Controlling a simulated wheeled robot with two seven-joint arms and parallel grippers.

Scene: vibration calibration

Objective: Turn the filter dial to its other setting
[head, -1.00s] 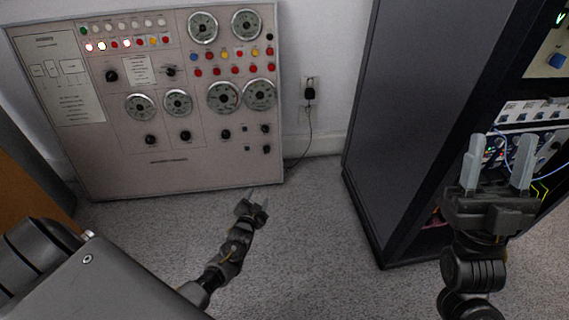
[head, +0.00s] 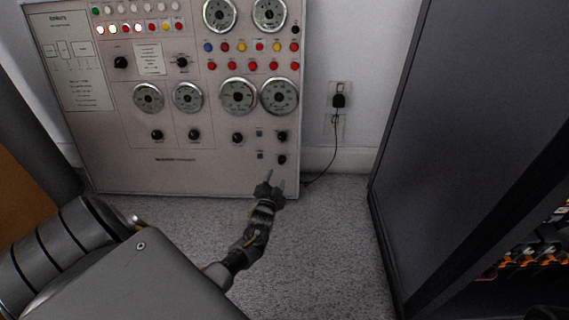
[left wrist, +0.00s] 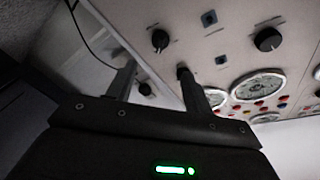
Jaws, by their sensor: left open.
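A grey control panel (head: 215,172) with several black knobs stands against the wall in the head view. Its labels are too small to read, so I cannot tell which knob is the filter dial. At its lower right are an upper knob (head: 282,136) and a lower knob (head: 282,159), beside two small blue squares. My left gripper (head: 275,180) is open and empty, just below these knobs. In the left wrist view, its fingers (left wrist: 158,88) point toward the panel; one fingertip overlaps a dark knob (left wrist: 184,72), contact unclear. Another knob (left wrist: 160,40) is clear of the fingers.
A wall outlet with a black plug (head: 339,101) and hanging cord is right of the panel. A tall dark cabinet (head: 440,140) stands at the right. Grey carpet (head: 325,250) is clear between them. Round gauges (head: 238,96) sit above the knobs.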

